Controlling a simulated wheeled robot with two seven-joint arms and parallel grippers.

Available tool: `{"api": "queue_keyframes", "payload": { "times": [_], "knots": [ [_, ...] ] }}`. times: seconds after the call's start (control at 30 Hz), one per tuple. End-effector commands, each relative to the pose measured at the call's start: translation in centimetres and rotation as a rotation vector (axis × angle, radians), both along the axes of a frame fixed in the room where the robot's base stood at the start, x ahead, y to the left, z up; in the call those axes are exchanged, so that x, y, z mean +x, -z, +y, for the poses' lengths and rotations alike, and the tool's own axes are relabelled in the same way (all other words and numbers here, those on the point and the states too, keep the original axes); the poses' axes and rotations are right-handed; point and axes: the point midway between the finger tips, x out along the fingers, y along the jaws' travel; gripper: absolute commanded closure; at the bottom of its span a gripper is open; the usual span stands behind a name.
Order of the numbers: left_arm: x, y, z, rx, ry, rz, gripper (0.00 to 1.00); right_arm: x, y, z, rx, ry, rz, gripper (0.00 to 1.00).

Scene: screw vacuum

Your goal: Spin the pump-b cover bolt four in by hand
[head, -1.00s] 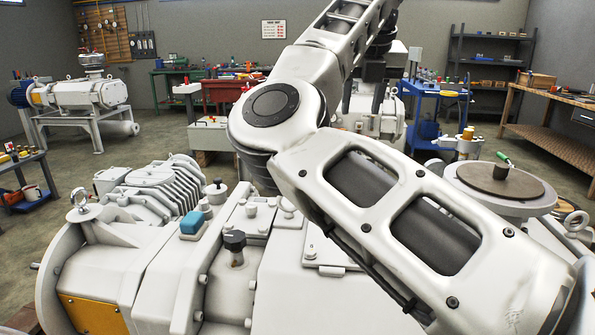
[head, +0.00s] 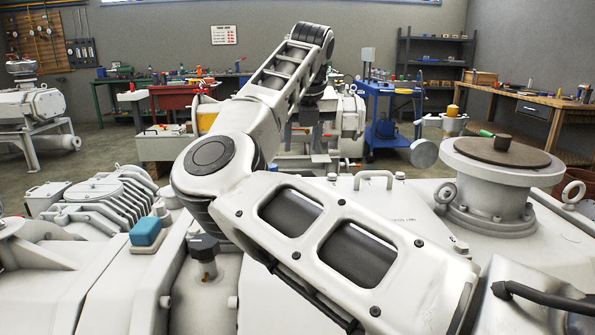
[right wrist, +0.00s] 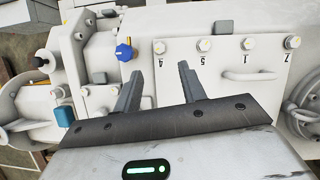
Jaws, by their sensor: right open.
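The pale grey pump body fills the front of the head view, with its flat cover (head: 400,215) in the middle. In the right wrist view a row of cover bolts shows along a plate, with painted numbers upside down to me. The bolt at the row's left end (right wrist: 159,47) has a mark that looks like 4. Another bolt (right wrist: 204,45) stands to its right. My right gripper (right wrist: 160,70) is open and empty, its two fingertips just short of these bolts in the picture. My arm hides part of the cover in the head view. My left gripper is not in view.
A round flange (head: 500,158) with a brown disc stands at the right of the pump. A dark knob (head: 204,250) and a blue cap (head: 145,232) rise at the left. A handle (right wrist: 250,75) sits on the cover. Benches and a blue cart (head: 392,125) stand behind.

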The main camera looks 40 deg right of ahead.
Motion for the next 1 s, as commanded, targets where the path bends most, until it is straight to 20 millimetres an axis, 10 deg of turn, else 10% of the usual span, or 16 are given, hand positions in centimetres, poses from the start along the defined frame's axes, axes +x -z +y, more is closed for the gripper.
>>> {"api": "queue_keyframes", "payload": {
  "times": [0.4, 0.83, 1.0],
  "knots": [
    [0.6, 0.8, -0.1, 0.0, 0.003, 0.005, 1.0, 2.4, 6.9, -1.5, 0.0, -0.002, 0.001, 0.59],
    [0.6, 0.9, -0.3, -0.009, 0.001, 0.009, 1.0, 2.7, 7.8, -1.7, 0.0, -0.001, -0.001, 0.59],
    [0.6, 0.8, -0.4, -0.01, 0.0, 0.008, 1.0, 2.7, 7.8, -1.7, -0.001, -0.001, -0.001, 1.0]
  ]
}}
